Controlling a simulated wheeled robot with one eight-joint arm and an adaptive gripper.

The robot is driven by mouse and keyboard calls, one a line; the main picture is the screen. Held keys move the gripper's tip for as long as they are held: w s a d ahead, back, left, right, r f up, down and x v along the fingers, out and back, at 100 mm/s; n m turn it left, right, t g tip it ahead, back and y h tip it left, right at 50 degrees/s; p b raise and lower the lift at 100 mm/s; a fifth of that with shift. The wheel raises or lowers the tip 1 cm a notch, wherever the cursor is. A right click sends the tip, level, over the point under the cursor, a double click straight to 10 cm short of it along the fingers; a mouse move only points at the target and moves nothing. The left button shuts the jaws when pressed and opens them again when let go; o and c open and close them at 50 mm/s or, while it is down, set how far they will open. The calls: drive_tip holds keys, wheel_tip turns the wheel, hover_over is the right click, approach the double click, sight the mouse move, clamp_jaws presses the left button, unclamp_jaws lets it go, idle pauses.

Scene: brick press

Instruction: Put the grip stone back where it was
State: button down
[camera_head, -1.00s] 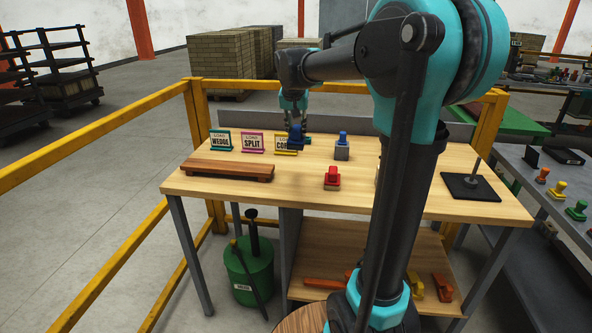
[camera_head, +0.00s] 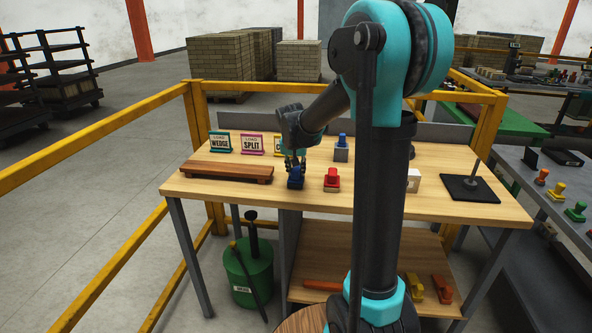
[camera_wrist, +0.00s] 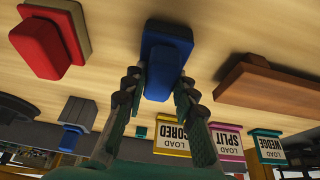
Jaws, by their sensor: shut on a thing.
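A blue block with a raised handle (camera_head: 295,180) is between the fingers of my gripper (camera_head: 295,163), which is shut on it. It also shows in the wrist view (camera_wrist: 166,45), with my gripper's fingers (camera_wrist: 158,85) on both sides of its handle. It is at or just above the tabletop (camera_head: 400,205); I cannot tell if it touches. A red handled block on a pale base (camera_head: 332,179) stands just right of it, apart. A second blue handled piece on a grey block (camera_head: 341,147) stands farther back. No label tells which is the grip stone.
A brown wooden board (camera_head: 226,170) lies to the left. Signs reading WEDGE (camera_head: 220,143) and SPLIT (camera_head: 252,145) stand behind it; a yellow-framed SCORED sign (camera_wrist: 172,138) is partly hidden. The front tabletop is clear.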

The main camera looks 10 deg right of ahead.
drive_tip(key=c, duration=1.2)
unclamp_jaws()
drive_tip(key=shift+f, duration=0.1)
drive_tip(key=v, duration=1.2)
drive_tip(key=s+d+f+n, duration=0.1)
drive_tip(key=s+d+f, duration=0.1)
drive_tip(key=s+f, duration=0.8)
drive_tip(key=s+d+f+n+y, duration=0.1)
drive_tip(key=s+d+f+n, duration=0.1)
drive_tip(key=s+f, duration=0.8)
drive_tip(key=s+d, duration=0.1)
drive_tip(key=s, duration=0.5)
drive_tip(key=shift+d+f+n, duration=0.2)
drive_tip(key=shift+f+n, duration=0.05)
drive_tip(key=shift+n, duration=0.05)
